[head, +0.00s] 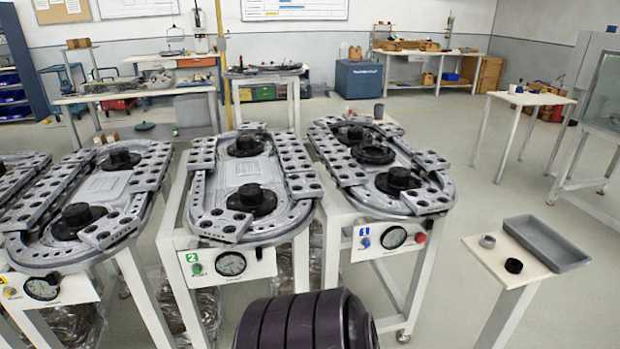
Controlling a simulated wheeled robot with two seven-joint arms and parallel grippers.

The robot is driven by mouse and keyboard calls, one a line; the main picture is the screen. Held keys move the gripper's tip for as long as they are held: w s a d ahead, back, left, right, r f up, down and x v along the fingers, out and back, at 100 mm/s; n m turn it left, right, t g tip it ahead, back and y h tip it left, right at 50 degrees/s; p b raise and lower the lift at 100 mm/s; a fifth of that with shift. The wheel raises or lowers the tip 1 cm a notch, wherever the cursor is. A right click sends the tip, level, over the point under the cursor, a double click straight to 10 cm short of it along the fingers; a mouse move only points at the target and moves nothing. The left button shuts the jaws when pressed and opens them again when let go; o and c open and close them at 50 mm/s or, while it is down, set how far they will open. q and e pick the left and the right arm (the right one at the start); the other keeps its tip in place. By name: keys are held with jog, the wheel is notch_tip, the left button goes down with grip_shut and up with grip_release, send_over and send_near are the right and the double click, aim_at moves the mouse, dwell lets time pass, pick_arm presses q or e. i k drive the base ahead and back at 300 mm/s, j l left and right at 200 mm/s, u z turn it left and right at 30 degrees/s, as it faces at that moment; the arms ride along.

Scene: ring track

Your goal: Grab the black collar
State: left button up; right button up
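A small black collar (514,266) lies on the pale top of a small stand (484,255) at the right. A grey collar (487,241) sits just behind and to the left of it, apart from it. A shallow grey tray (575,263) lies on the same stand, to the right of the black collar. Neither of my grippers shows in the head view, and nothing is seen touching the black collar.
Several ring track tables stand at left and centre; the nearest to the stand has a blue button (366,243) and gauge (394,237). Open floor (450,205) lies between it and the stand. Another small table (530,98) and a glazed cabinet (610,95) stand behind.

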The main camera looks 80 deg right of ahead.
aim_at(513, 265)
jog(key=z, duration=4)
